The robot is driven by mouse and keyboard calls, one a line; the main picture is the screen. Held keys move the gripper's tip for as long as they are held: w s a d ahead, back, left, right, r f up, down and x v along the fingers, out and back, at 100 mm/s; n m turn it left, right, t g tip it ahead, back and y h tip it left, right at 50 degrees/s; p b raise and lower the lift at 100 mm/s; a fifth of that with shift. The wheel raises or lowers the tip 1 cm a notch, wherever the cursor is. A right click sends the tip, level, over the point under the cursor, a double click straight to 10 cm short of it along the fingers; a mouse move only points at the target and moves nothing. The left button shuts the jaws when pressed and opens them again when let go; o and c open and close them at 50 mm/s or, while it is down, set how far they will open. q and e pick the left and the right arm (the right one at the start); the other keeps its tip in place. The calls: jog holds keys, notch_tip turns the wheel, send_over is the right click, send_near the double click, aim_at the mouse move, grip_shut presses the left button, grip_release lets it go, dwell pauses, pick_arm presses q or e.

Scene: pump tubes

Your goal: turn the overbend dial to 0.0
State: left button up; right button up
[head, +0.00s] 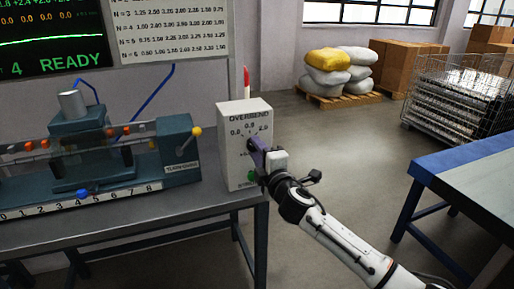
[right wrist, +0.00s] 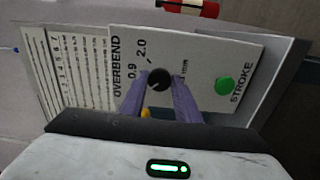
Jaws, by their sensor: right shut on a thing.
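The overbend dial (right wrist: 158,80) is a round black knob on the face of a pale box (head: 245,115) marked OVERBEND, at the right end of the bench in the head view. Scale figures run in an arc above the dial, with 0.0 at the left and 2.0 at the right. My right gripper (head: 256,149) is at the box face, its purple fingers on either side of the knob and shut on it. The fingers largely hide the dial in the head view, and I cannot read its pointer for certain. My left gripper is out of view.
A green STROKE button (right wrist: 225,84) sits on the same face, below the dial. A tube fixture (head: 180,150) with a yellow-knobbed lever stands left of the box. A red-tipped post (head: 246,78) rises behind it. Open floor lies right of the bench.

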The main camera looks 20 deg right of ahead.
jog(key=shift+n, duration=0.3)
jog(key=o, duration=1)
jog(key=shift+o, duration=0.2)
jog(key=shift+s, duration=0.15)
jog(key=s, duration=1)
jog(key=shift+d, duration=0.2)
jog(key=shift+f, duration=0.1)
